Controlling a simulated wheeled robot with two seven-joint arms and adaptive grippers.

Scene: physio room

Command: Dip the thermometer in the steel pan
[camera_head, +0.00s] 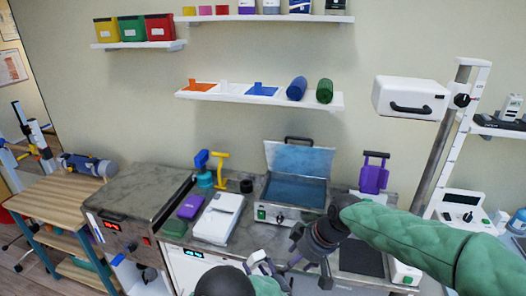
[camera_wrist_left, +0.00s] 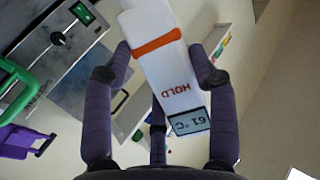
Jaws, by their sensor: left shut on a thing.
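The thermometer (camera_wrist_left: 165,65) is white with an orange band, the word HOLD and a small display reading 61 °C. In the left wrist view my left gripper (camera_wrist_left: 165,68) is shut on it, with dark fingers on both sides; its upper end runs out of the picture. In the head view my left gripper (camera_head: 264,267) is low in the middle, in front of the counter. The steel pan (camera_head: 280,214) stands behind it with its lid raised and blue inside. My right gripper (camera_head: 310,268) is close to the right of the left one; its fingers look spread and empty.
A white device (camera_head: 217,218) and a purple box (camera_head: 190,207) lie left of the pan. A steel unit (camera_head: 137,205) stands further left. A purple holder (camera_head: 373,176) stands right of the pan. My right arm crosses the counter's right side.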

